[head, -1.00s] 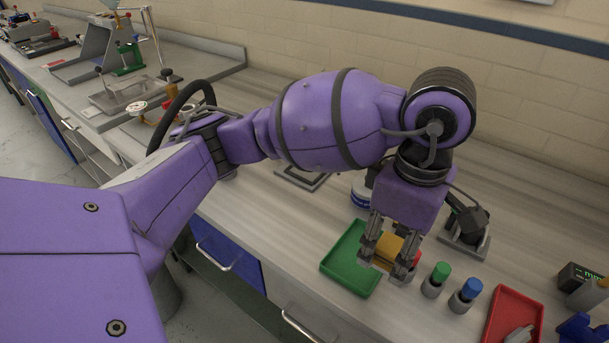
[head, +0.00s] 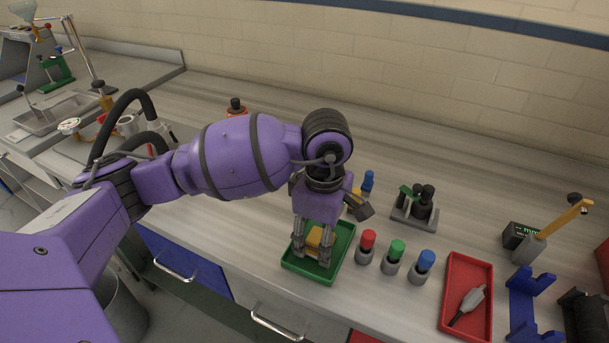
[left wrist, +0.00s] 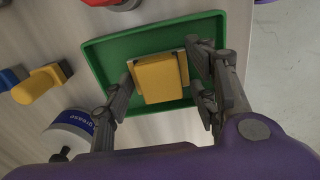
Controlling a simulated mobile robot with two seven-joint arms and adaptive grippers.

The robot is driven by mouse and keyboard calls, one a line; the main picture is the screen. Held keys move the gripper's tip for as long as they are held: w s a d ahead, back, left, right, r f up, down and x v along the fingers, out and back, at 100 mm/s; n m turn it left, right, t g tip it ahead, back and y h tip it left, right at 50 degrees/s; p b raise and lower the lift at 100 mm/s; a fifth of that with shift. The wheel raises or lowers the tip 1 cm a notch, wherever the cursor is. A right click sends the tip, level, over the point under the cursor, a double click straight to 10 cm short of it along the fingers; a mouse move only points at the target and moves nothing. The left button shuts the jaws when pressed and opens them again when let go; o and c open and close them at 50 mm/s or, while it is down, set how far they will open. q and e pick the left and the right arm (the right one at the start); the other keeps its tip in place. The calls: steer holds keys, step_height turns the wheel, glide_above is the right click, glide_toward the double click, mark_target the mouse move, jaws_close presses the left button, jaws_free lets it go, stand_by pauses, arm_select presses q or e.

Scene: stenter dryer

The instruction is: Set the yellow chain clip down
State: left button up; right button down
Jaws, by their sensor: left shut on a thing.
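The yellow chain clip (left wrist: 159,78) is a block-like piece between the fingers of my left gripper (left wrist: 166,88) in the left wrist view. The left gripper (head: 311,252) is shut on it, over the green tray (left wrist: 103,72). In the head view the clip (head: 315,237) shows partly between the fingers, inside the outline of the green tray (head: 343,248). I cannot tell whether the clip touches the tray floor. My right gripper is not in view.
Red (head: 367,241), green (head: 395,252) and blue (head: 425,262) capped cylinders stand right of the green tray. A red tray (head: 483,284) holding a grey tool lies farther right. A grease tub (left wrist: 70,131) stands near the green tray.

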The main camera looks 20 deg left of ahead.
arm_select(q)
steer(key=shift+r, duration=0.1)
steer(key=o, duration=1.4)
steer(key=shift+c, duration=0.2)
step_height(320, 180, up, 12)
